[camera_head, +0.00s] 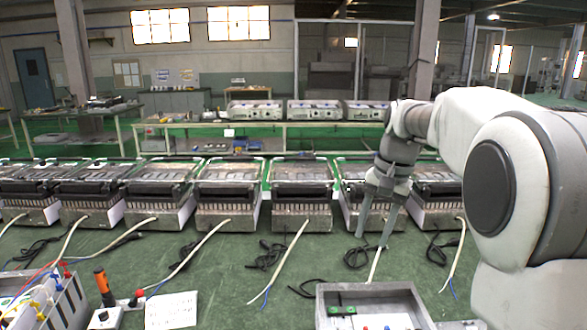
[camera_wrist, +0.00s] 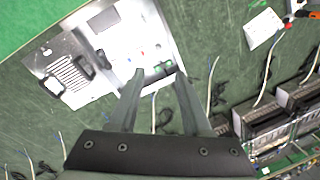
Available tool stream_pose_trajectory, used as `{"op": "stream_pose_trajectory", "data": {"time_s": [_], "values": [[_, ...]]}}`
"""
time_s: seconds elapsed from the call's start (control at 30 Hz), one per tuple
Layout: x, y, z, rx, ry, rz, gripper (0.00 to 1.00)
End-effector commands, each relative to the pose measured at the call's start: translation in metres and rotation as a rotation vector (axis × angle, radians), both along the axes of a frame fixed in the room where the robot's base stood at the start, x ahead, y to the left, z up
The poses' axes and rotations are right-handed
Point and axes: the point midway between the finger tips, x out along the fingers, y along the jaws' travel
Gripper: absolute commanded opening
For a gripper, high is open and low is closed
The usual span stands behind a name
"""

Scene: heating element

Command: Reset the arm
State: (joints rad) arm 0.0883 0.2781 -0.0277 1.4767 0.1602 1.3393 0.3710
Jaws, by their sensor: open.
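My gripper (camera_head: 374,241) is open and empty, pointing down over the green work table (camera_head: 215,283) on the right side of the head view. Both fingers of it show in the wrist view (camera_wrist: 158,75), spread apart. My arm reaches in from the right edge. A grey metal test box (camera_head: 372,291) with small coloured parts stands at the bottom of the head view. In the wrist view the same box (camera_wrist: 105,95) lies beyond the fingertips, and nothing is between the fingers.
Several heating units (camera_head: 301,190) stand in a row across the table, with white cables (camera_head: 282,262) and black cords in front. A screwdriver with an orange handle (camera_head: 101,281), a white paper (camera_head: 171,311) and a wired box (camera_head: 42,305) are at lower left.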

Motion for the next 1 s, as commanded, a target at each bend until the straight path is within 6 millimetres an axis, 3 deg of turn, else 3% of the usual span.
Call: {"op": "stream_pose_trajectory", "data": {"time_s": [0.2, 0.47, 0.8, 1.0], "values": [[-0.056, 0.008, 0.029, -0.047, -0.101, 0.093, 0.48], [-0.123, 0.015, 0.04, -0.109, -0.213, 0.207, 0.48], [-0.208, 0.02, 0.025, -0.204, -0.354, 0.359, 0.48], [-0.243, 0.02, 0.007, -0.253, -0.421, 0.432, 0.48]]}}
